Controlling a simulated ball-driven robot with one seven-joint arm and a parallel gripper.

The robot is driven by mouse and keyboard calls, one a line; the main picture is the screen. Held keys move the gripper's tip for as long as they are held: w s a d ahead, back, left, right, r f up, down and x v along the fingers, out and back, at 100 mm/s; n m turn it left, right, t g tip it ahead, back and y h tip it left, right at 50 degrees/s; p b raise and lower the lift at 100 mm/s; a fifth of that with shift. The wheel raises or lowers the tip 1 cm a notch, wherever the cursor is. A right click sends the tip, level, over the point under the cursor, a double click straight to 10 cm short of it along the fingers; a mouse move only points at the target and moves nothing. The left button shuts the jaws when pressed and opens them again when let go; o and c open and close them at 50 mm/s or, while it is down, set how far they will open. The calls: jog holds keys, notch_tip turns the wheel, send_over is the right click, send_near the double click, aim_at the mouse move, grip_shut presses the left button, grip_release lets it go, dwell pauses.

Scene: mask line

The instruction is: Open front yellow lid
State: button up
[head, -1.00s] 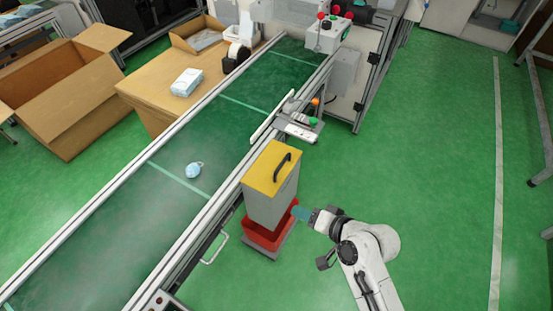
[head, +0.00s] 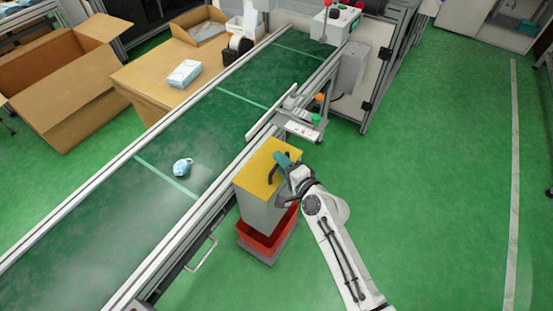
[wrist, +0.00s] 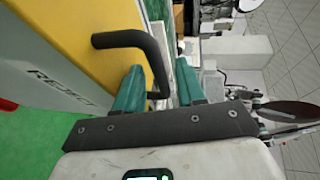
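The yellow lid (head: 258,168) lies flat on top of the grey bin (head: 258,212) and looks closed. Its black handle (head: 271,179) stands up from the lid's right part. In the wrist view the handle (wrist: 120,39) curves over the yellow lid (wrist: 75,30), with one leg running down between my gripper's teal fingers (wrist: 158,88). The fingers are apart, with a gap beside the handle, so my gripper (head: 282,163) is open around it. Whether either finger touches the handle is hard to tell. The grey bin side (wrist: 50,85) shows the word REJECT.
The bin stands in a red tray (head: 262,241) close beside the green conveyor (head: 235,118). A pale blue mask (head: 182,167) lies on the belt. The green floor at right is clear.

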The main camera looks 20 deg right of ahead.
aim_at(269, 161)
jog(key=shift+x, duration=1.4)
jog(key=shift+s, duration=0.1)
grip_shut()
